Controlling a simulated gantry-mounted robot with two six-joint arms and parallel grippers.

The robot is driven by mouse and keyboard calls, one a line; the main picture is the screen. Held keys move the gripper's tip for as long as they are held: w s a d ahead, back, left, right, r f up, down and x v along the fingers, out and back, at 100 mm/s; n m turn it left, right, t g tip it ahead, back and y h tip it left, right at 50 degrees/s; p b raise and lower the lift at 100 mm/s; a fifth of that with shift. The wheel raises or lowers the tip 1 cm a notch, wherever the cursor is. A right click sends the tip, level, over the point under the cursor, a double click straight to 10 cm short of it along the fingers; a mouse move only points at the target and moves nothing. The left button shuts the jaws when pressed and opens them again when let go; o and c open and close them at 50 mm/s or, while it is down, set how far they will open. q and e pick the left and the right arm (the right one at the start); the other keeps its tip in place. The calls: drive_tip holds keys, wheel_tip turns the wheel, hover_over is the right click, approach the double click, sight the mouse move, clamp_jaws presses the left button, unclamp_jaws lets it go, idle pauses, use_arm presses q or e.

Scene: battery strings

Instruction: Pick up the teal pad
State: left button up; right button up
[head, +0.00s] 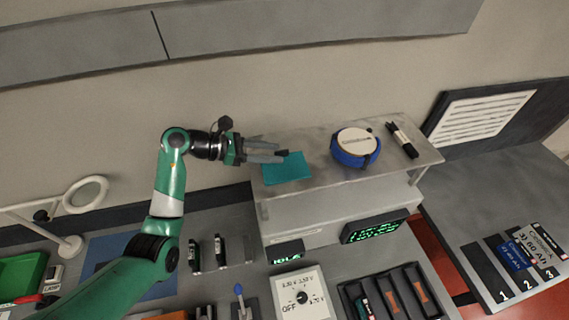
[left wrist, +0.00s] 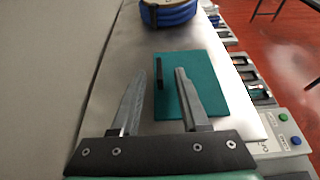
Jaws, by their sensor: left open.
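The teal pad (head: 287,172) lies flat on the grey raised shelf (head: 322,172), near its left end. It also shows in the left wrist view (left wrist: 206,90). A short dark upright piece (left wrist: 158,73) stands at the pad's left part in that view; I cannot tell whether it belongs to the pad. My left gripper (head: 281,155) is open over the pad's far edge. In the left wrist view its fingers (left wrist: 162,71) are apart, with the dark piece between the tips and touching neither visibly. My right gripper is not in view.
A blue cable reel (head: 355,147) and a black rolled item (head: 402,140) stand farther right on the shelf. Behind is a plain wall. Below the shelf are a green display (head: 374,230), a dial box (head: 302,295) and battery slots (head: 392,295).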

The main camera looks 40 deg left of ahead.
use_arm(q)
clamp_jaws()
drive_tip(key=shift+r, duration=0.1)
idle(0.5)
